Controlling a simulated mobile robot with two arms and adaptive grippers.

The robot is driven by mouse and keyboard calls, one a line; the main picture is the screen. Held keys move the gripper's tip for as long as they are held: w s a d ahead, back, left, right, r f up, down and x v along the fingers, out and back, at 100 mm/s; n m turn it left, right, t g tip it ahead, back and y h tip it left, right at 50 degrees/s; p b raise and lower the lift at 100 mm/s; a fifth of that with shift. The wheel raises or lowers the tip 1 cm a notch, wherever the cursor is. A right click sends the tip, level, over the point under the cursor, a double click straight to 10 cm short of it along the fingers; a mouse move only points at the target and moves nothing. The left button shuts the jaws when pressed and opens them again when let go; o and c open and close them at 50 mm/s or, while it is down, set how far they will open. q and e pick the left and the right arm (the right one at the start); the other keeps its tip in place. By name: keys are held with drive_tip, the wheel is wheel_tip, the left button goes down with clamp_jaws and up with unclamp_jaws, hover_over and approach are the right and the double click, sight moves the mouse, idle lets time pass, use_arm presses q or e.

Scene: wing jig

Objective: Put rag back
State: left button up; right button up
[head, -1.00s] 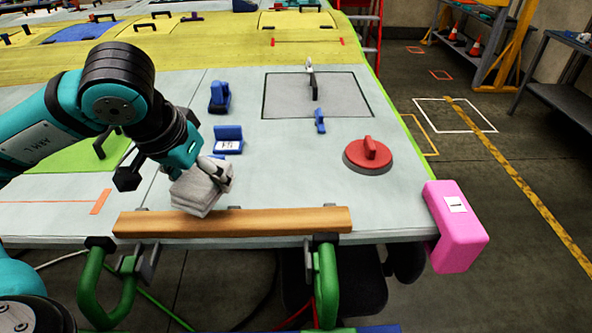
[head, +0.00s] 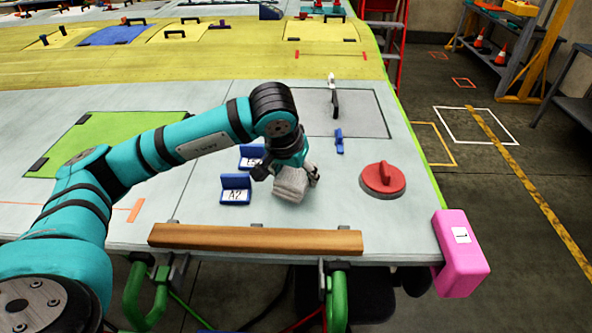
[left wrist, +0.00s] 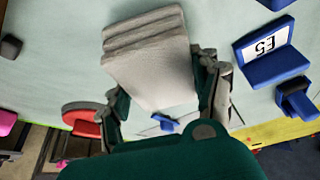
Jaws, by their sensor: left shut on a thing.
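The rag (head: 290,184) is a folded grey-white cloth in layers. In the left wrist view the rag (left wrist: 150,58) sits between the two fingers of the left gripper (left wrist: 165,95). I cannot tell from these views how high the rag is above the panel. My right gripper is not in view.
Blue label holders (head: 236,190) stand left of the rag. A red suction cup (head: 384,179) and a small blue clamp (head: 339,142) are to its right. A wooden bar (head: 255,239) lies along the front edge, with a pink block (head: 459,252) at the corner.

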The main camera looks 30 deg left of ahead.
use_arm(q)
drive_tip(key=shift+f, duration=0.6)
drive_tip(key=shift+f, duration=0.1)
drive_tip(key=shift+f, duration=0.15)
drive_tip(key=o, duration=1)
drive_tip(key=shift+o, duration=0.7)
